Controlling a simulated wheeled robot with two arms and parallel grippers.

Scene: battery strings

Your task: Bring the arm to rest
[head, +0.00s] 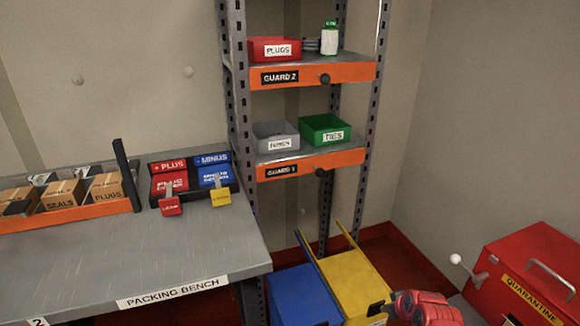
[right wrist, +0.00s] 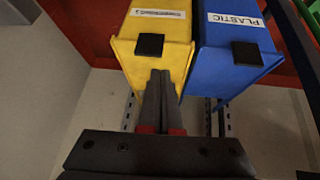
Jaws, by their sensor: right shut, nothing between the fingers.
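My right gripper (right wrist: 160,78) is shut and empty in the right wrist view. Its fingertips show in front of the yellow bin (right wrist: 152,33); I cannot tell whether they touch it. The blue bin (right wrist: 236,42), labelled PLASTIC, stands beside the yellow one. In the head view, part of my red right arm shows at the bottom right, by the yellow bin (head: 352,280) and the blue bin (head: 300,294). My left gripper is not in view.
The packing bench (head: 190,250) is at the left. A shelf rack holds a red bin (head: 274,48), a grey bin (head: 275,134) and a green bin (head: 325,128). A red quarantine box (head: 530,270) stands at the right. Bare floor (right wrist: 98,115) shows in the right wrist view.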

